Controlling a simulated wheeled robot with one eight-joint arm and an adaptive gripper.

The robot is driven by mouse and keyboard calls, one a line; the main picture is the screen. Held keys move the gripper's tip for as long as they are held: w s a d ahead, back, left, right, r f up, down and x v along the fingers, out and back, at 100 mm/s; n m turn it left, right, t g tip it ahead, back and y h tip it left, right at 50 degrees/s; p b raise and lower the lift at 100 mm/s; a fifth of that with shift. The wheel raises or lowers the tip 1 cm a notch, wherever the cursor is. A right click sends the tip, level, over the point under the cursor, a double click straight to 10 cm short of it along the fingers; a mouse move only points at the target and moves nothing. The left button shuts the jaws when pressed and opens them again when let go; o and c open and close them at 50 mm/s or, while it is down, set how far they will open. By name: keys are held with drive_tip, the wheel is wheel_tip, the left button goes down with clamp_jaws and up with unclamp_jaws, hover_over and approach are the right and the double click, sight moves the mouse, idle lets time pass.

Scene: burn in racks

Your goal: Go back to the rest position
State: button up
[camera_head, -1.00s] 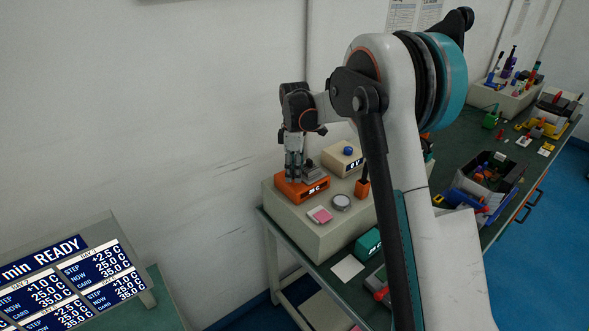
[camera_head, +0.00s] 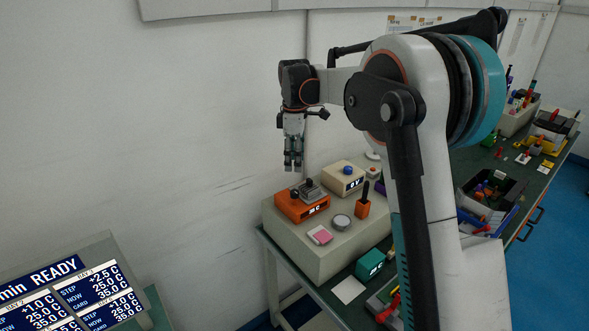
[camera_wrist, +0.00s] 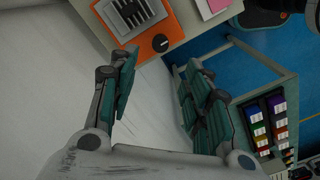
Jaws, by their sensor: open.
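My gripper (camera_head: 293,166) hangs above the beige platform, a little above and left of the orange device. Its fingers point down and are open and empty in the wrist view (camera_wrist: 165,95). The orange device (camera_head: 302,203) has a grey block on top, a dark knob and a lit display. It sits on the beige platform (camera_head: 300,240) and also shows at the top of the wrist view (camera_wrist: 172,30), apart from the fingers.
A cream box with a blue button (camera_head: 343,180), an orange holder (camera_head: 362,208), a round grey disc (camera_head: 341,222) and a pink pad (camera_head: 320,235) share the platform. A dark bin (camera_head: 490,190) stands right. A READY display board (camera_head: 75,290) stands lower left. Open air surrounds my gripper by the wall.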

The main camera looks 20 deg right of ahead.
drive_tip(key=shift+r, duration=0.3)
drive_tip(key=s+r+m+t+b, duration=0.2)
drive_tip(key=s+r+m, duration=0.1)
drive_tip(key=s, duration=0.7)
drive_tip(key=s+r+m+t+b, duration=0.15)
drive_tip(key=s+m, duration=0.25)
drive_tip(key=s, duration=0.5)
drive_tip(key=s+f+m+t+b, duration=0.1)
drive_tip(key=s+f+m+t, duration=0.1)
drive_tip(key=s+f, duration=0.3)
drive_tip(key=s+f+m+t+b, duration=0.1)
drive_tip(key=s+f+m, duration=0.3)
drive_tip(key=s, duration=0.9)
drive_tip(key=shift+s+a+f+m+t+b, duration=0.15)
drive_tip(key=shift+s+f+m+t+b, duration=0.2)
drive_tip(key=shift+b, duration=0.1)
